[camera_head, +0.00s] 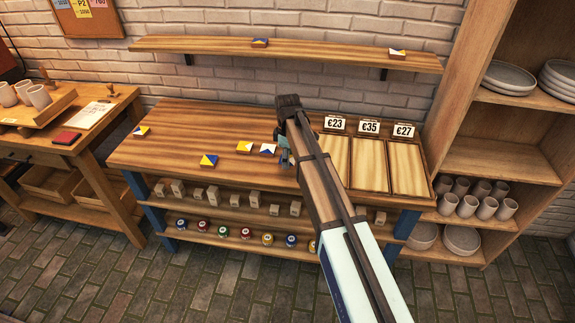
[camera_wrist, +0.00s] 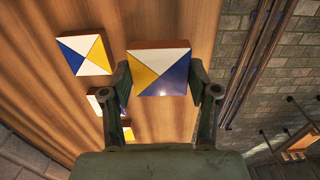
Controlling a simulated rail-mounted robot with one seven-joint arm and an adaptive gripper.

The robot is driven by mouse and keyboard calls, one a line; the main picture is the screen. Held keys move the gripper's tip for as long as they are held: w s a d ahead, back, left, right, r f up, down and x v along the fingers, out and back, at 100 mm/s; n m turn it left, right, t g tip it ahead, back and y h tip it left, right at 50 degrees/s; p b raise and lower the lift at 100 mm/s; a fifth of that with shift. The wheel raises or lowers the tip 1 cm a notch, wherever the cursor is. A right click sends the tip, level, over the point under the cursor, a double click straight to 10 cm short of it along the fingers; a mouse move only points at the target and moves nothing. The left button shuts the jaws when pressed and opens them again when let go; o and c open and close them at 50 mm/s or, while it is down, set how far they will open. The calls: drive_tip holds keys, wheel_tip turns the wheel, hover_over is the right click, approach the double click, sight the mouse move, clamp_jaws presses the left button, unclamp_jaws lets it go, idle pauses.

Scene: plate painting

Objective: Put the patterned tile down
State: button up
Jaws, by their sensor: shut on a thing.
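My gripper (camera_wrist: 160,72) is shut on a patterned tile (camera_wrist: 160,57) with white, yellow and blue triangles, gripped by its two sides. In the head view my gripper (camera_head: 284,153) is over the right half of the wooden bench (camera_head: 180,124). A white and blue tile (camera_head: 268,149) at its left side appears to be the held one. I cannot tell whether the held tile touches the bench. A second patterned tile (camera_wrist: 85,54) lies left of it in the wrist view. Another tile (camera_wrist: 103,97) is partly hidden behind the left finger.
Other tiles on the bench are a yellow-white one (camera_head: 244,147), a yellow-blue one (camera_head: 208,160) and one at the left end (camera_head: 141,131). Pale trays with price cards (camera_head: 370,127) fill the right end. A wall shelf (camera_head: 330,54) holds two tiles. The bench's back left is clear.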

sight(288, 172)
drive_tip(key=shift+f+p, duration=0.4)
drive_tip(key=shift+f, duration=1.7)
drive_tip(key=shift+f, duration=0.15)
drive_tip(key=o, duration=1.2)
drive_tip(key=shift+o, duration=0.2)
wheel_tip(288, 172, up, 12)
drive_tip(key=b, duration=0.3)
drive_tip(key=shift+r, duration=0.2)
